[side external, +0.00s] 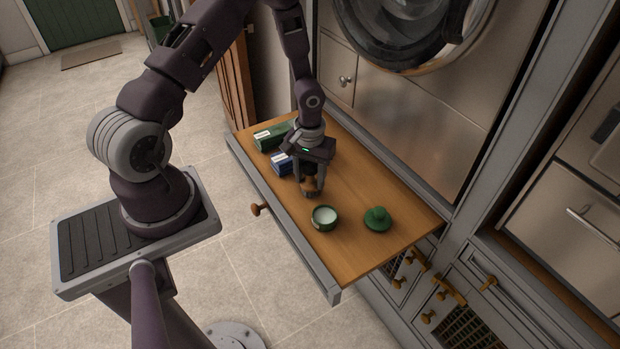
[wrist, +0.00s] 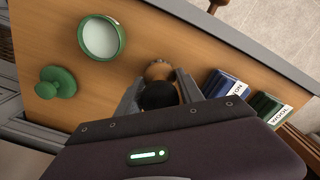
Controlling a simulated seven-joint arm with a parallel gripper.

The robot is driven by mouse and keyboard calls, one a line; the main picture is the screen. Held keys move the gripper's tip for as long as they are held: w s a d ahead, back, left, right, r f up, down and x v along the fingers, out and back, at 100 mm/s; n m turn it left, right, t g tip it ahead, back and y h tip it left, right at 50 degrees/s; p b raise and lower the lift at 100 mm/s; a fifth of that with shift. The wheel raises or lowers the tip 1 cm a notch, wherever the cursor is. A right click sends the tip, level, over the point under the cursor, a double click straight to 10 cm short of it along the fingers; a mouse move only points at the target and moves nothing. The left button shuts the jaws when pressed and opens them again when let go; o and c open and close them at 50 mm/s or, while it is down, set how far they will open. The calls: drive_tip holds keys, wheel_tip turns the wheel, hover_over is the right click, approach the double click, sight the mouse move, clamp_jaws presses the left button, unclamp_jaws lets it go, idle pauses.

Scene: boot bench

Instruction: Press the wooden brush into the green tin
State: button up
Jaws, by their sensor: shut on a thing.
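The green tin (side external: 324,217) stands open on the wooden board, with a pale, smooth surface inside. It also shows in the wrist view (wrist: 101,38). My gripper (side external: 312,186) is shut on the wooden brush (side external: 309,183), behind the tin in the side view and apart from it. In the wrist view the brush (wrist: 158,70) shows as a tan wooden knob and a dark round part between the fingers. The fingers hide part of it. I cannot tell whether the brush touches the board.
A green lid with a knob (side external: 377,219) lies right of the tin. The pull-out board (side external: 380,190) has clear room around the tin. Cabinet fronts border its right side.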

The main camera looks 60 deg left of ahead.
drive_tip(key=r, duration=0.9)
drive_tip(key=shift+d+r, duration=0.25)
drive_tip(key=shift+d, duration=0.15)
drive_tip(key=shift+s+d+f+m, duration=0.35)
drive_tip(key=shift+d+f+m, duration=0.6)
drive_tip(key=shift+d, duration=0.55)
drive_tip(key=shift+s+d+f+m, duration=0.35)
drive_tip(key=shift+d+f+m, duration=0.65)
drive_tip(key=shift+d, duration=0.55)
drive_tip(key=shift+s+d+f+m, duration=0.35)
drive_tip(key=shift+d+f+m, duration=0.6)
drive_tip(key=shift+d, duration=0.55)
drive_tip(key=shift+f, duration=0.25)
drive_tip(key=shift+f, duration=0.55)
idle(1.0)
